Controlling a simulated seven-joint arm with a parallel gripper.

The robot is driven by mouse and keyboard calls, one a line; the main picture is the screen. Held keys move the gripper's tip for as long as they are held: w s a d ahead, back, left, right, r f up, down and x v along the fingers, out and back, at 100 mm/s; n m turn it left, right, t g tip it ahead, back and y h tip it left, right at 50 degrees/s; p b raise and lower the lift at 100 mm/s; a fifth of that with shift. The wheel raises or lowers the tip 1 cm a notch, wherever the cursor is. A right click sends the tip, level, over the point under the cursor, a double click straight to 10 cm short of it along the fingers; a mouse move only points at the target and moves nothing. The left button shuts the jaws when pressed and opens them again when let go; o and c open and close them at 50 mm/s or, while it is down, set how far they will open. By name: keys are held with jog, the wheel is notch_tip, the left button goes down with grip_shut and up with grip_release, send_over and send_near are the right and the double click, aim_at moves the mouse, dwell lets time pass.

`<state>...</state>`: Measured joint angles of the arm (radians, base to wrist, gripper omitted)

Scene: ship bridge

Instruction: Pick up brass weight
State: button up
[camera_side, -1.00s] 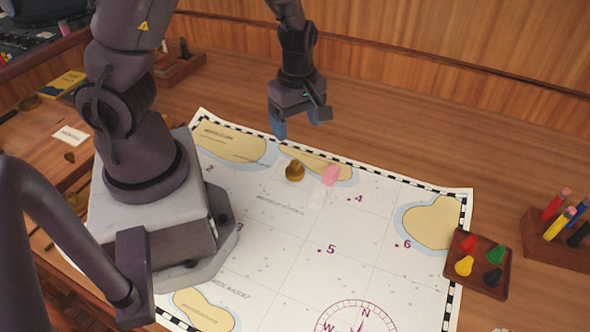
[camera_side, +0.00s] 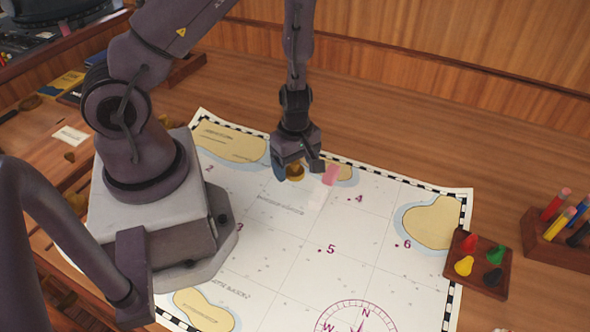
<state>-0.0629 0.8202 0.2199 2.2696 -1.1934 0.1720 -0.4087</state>
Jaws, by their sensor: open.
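The brass weight (camera_side: 295,172) is a small gold-brown piece standing on the sea chart (camera_side: 380,275), near the chart's far edge. My gripper (camera_side: 296,172) is open and low over the chart, with its fingers around or just in front of the weight. The fingers hide part of the weight, and I cannot tell whether they touch it.
A pink block (camera_side: 331,175) stands close to the right of my gripper. A wooden tray (camera_side: 462,292) with several coloured pieces lies at the chart's right edge. A pen holder (camera_side: 540,241) stands farther right. The chart's middle is clear.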

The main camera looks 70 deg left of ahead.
jog(key=shift+f, duration=0.2)
jog(key=c, duration=1.1)
jog(key=shift+r, duration=0.2)
jog(key=shift+c, duration=0.2)
